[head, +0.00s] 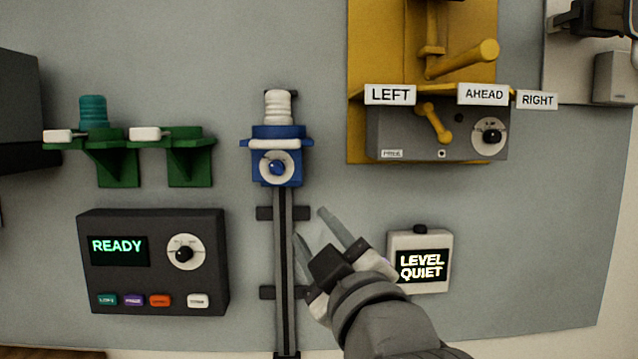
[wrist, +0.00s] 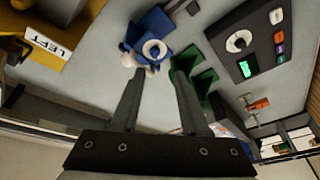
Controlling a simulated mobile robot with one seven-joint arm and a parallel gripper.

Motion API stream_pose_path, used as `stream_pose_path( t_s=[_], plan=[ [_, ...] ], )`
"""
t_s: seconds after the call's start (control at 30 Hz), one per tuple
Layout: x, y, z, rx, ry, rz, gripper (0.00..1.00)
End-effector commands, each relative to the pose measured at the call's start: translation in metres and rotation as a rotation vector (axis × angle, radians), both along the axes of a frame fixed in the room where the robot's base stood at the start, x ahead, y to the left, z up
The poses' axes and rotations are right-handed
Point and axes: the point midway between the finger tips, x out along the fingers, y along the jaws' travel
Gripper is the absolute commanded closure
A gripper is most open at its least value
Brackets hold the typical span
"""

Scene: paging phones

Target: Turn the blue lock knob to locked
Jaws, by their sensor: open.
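The blue lock knob (head: 277,168) sits on a round white dial on the front of a blue carriage (head: 289,131), at the top of a dark vertical rail (head: 284,260). A white ribbed piece (head: 279,106) stands on the carriage. My gripper (head: 312,224) is open and empty, below and to the right of the knob, beside the rail. In the wrist view the knob's dial (wrist: 154,49) shows beyond the tips of my open gripper (wrist: 152,72), near the left finger. The knob's pointer mark is too small to read.
A dark panel reading READY (head: 150,262) is left of the rail. A box reading LEVEL QUIET (head: 420,262) is to the right. Green brackets (head: 118,160) are at the left. A yellow unit with LEFT, AHEAD and RIGHT labels (head: 436,60) is at upper right.

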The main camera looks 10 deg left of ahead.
Motion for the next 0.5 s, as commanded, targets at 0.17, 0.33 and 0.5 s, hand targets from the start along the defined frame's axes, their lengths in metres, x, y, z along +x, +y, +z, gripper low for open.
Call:
stream_pose_path(
  t_s=[0.17,0.33,0.5],
  plan=[
    [-0.005,0.01,0.009,-0.001,-0.087,0.003,0.55],
    [-0.001,0.013,0.014,-0.001,-0.103,0.001,0.55],
    [0.015,0.023,0.019,-0.002,-0.1,0.002,0.55]
  ],
)
